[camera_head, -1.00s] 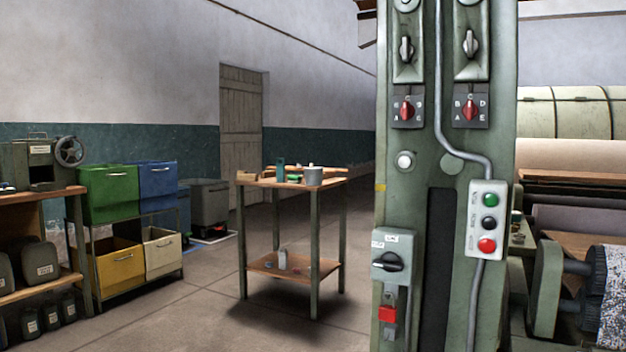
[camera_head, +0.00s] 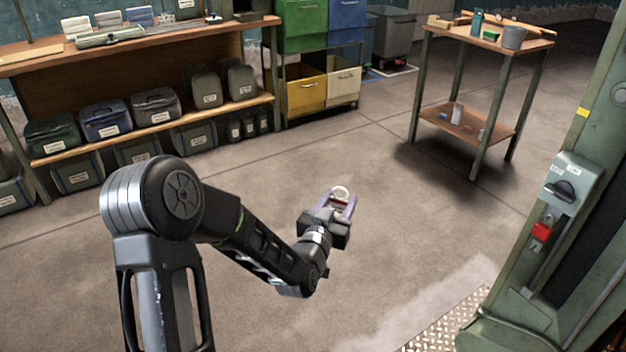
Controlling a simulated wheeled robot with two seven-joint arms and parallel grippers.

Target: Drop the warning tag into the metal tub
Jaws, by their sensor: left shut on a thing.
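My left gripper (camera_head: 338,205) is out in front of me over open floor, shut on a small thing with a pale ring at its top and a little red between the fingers. This looks like the warning tag (camera_head: 341,192), mostly hidden by the fingers. The metal tub (camera_head: 514,37) is a small grey bucket standing upright on the top of the small table, at the upper right, well apart from my gripper. Its inside is hard to see. My right gripper is not in view.
The small table (camera_head: 486,47) also bears a teal bottle (camera_head: 477,22) and a green item (camera_head: 490,35). A green machine column with a red padlock (camera_head: 541,231) stands at right. A workbench (camera_head: 150,42) and coloured bins (camera_head: 304,95) line the back. The floor between is clear.

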